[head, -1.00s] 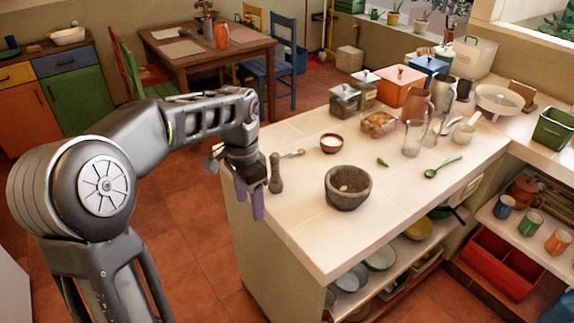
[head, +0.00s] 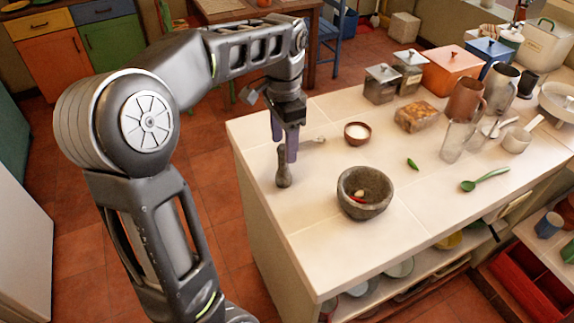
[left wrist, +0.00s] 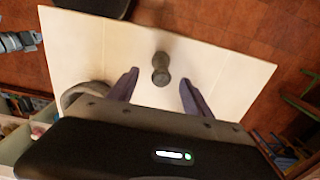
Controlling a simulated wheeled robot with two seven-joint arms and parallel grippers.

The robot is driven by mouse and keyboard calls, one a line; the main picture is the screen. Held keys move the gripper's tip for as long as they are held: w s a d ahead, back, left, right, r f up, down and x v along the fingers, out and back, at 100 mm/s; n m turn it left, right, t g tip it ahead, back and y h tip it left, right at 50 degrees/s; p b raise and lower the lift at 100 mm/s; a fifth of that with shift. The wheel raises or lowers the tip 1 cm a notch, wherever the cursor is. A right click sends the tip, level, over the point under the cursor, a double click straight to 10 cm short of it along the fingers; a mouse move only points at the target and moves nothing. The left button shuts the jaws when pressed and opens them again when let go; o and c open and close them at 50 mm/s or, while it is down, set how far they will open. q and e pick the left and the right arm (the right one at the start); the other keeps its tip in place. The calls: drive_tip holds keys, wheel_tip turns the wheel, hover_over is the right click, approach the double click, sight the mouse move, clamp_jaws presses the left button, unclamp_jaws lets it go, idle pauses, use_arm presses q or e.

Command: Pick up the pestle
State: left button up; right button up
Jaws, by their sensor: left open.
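The dark stone pestle (head: 283,170) stands upright on the counter, left of the stone mortar (head: 350,204). My left gripper (head: 284,150) points down above it, open and empty, its purple-grey fingers apart near the pestle's top. In the left wrist view the pestle (left wrist: 160,70) shows between the two spread fingers, apart from both. The mortar's rim (left wrist: 75,92) shows partly behind my gripper there. My right gripper is not in the head view.
A small bowl of white stuff (head: 358,131), a green chili (head: 412,164) and a green spoon (head: 485,180) lie to the right. The front counter (head: 330,262) is clear.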

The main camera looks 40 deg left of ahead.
sight(284, 165)
use_arm(q)
drive_tip(key=shift+f, duration=1.35)
drive_tip(key=shift+f, duration=0.1)
wheel_tip(284, 165, down, 5)
drive_tip(key=shift+a+p, duration=0.1)
drive_tip(key=shift+p, duration=0.6)
drive_tip(key=shift+c, duration=0.5)
clamp_jaws()
